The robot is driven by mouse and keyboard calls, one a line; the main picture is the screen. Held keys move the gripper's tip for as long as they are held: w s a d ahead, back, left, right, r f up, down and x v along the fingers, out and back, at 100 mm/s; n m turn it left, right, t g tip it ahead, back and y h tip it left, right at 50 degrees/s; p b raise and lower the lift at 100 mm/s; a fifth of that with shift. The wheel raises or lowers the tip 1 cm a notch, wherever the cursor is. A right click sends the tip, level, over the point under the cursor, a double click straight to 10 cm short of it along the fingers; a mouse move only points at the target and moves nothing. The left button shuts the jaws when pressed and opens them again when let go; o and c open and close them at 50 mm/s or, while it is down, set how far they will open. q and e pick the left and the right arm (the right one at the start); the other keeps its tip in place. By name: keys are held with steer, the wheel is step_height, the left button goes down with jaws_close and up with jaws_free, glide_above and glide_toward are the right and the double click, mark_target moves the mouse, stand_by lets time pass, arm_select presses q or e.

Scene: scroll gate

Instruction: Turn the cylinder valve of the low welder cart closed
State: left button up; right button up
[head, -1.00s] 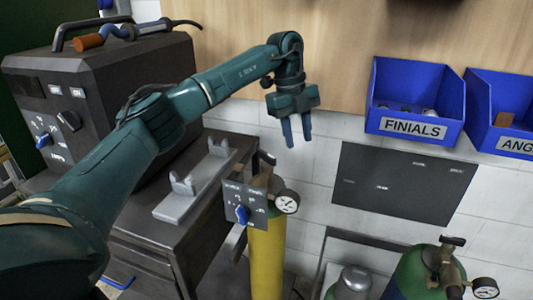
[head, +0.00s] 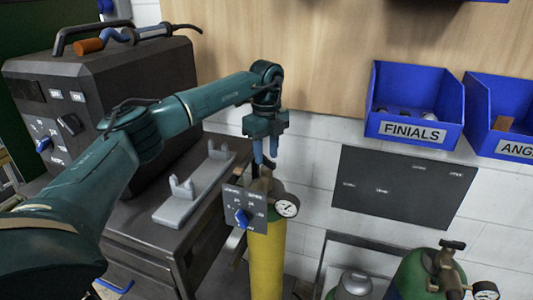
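The welder cart (head: 150,235) is dark and stands at the left. A yellow gas cylinder (head: 267,260) stands at its right side, with a brass-coloured valve (head: 261,184) on top. A round gauge (head: 286,206) sticks out to the right of the valve. A small grey panel (head: 246,208) with a blue knob (head: 242,217) hides part of the valve and cylinder neck. My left gripper (head: 266,160) points down just above the valve. Its two fingers are apart with nothing seen between them. Whether the fingertips touch the valve I cannot tell. My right gripper is not in view.
A black welder box (head: 110,75) and a grey bracket (head: 195,188) sit on the cart. Green cylinders (head: 412,278) stand at the lower right. Blue bins (head: 414,105) hang on the wall above a dark plate (head: 400,188). White wall lies between.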

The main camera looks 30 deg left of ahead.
arm_select(q)
steer(key=shift+f, duration=0.55)
jaws_close()
